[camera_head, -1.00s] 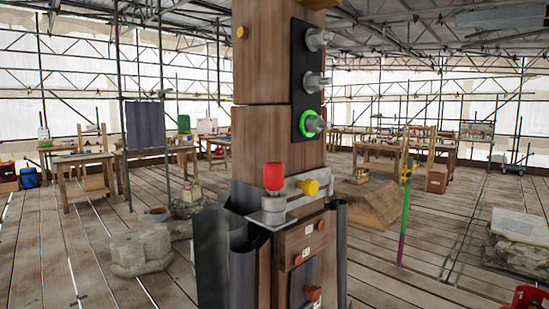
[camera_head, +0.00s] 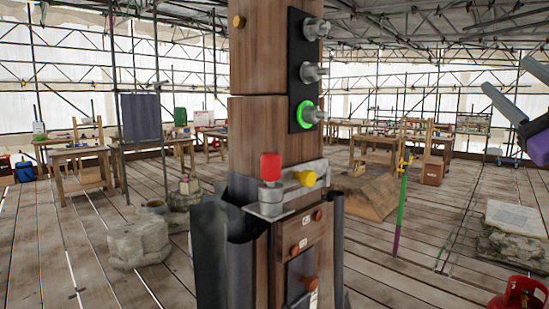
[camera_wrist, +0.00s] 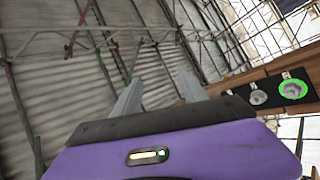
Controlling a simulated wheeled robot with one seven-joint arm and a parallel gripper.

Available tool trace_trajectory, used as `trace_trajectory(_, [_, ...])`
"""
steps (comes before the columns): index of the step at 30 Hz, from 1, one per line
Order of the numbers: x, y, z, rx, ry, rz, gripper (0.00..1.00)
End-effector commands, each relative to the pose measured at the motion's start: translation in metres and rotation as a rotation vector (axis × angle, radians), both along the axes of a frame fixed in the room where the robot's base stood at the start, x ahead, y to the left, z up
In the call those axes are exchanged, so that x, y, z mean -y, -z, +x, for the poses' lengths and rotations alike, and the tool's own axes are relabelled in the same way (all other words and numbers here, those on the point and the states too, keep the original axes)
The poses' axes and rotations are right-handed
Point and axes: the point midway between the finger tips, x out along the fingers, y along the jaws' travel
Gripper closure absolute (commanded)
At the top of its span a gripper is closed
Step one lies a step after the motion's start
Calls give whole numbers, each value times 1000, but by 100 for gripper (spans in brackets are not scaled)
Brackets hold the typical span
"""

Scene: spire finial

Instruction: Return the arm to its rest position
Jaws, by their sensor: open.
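My gripper (camera_head: 520,90) shows at the right edge in the head view, its grey fingers spread and its purple body partly cut off by the frame. It is up in the air, well to the right of the wooden post (camera_head: 270,130), and touches nothing. In the wrist view the gripper (camera_wrist: 160,95) is open and empty, with roof trusses behind it. The post's black panel carries metal knobs, the lowest with a green lit ring (camera_head: 304,114); a green-ringed knob also shows at the right in the wrist view (camera_wrist: 293,89).
A bracket on the post holds a red-topped part (camera_head: 270,168) and a yellow knob (camera_head: 306,178). Stone blocks (camera_head: 138,246) lie on the plank floor. A green, yellow and purple pole (camera_head: 401,205) stands to the right. A red gas cylinder (camera_head: 518,296) is at lower right. Workbenches line the back.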

Motion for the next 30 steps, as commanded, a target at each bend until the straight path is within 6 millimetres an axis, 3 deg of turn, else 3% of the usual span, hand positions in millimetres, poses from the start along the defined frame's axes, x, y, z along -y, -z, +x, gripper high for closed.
trace_trajectory(1, [3,28,2,-13,-10,71,50])
trace_trajectory(3, [6,59,2,-19,-20,166,50])
trace_trajectory(8, [6,132,-7,-34,-41,352,50])
trace_trajectory(14, [-6,218,-32,-56,-59,537,50])
trace_trajectory(21, [-34,310,-79,-103,-76,696,50])
trace_trajectory(30, [-78,399,-155,-203,-92,817,50])
